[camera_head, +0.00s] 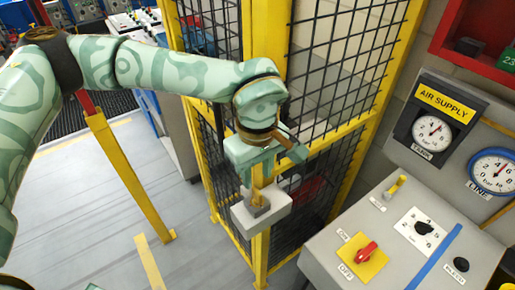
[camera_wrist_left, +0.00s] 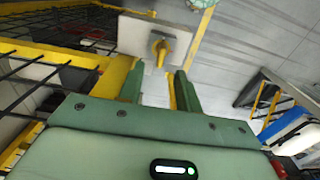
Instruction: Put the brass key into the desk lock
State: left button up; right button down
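The brass key (camera_head: 257,198) stands in a pale grey box on the yellow fence post; in the left wrist view its yellow head (camera_wrist_left: 160,46) shows against the box's light face (camera_wrist_left: 134,30). My left gripper (camera_head: 258,177) is just above the box, pointing down. In its wrist view the two green fingers (camera_wrist_left: 160,76) are apart, with the key ahead between their tips and nothing clearly gripped. A black round fitting (camera_head: 462,264) with a label, apparently the desk lock, is on the grey desk at right. My right gripper is not in view.
The grey desk (camera_head: 328,262) also carries a red switch (camera_head: 366,252) on a yellow plate, a black knob (camera_head: 423,228) and a small yellow lever (camera_head: 396,187). Gauges (camera_head: 432,132) stand behind it. Black mesh fencing (camera_head: 330,85) rises beside my left arm. Grey floor is open at left.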

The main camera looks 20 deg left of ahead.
aim_at(257, 190)
pick_arm(q)
notch_tip(257, 190, down, 6)
jog(key=shift+s, duration=0.1)
jog(key=shift+f, duration=0.45)
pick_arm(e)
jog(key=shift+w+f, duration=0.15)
pick_arm(q)
jog(key=shift+c, duration=0.3)
grip_shut()
jog(key=shift+r, duration=0.15)
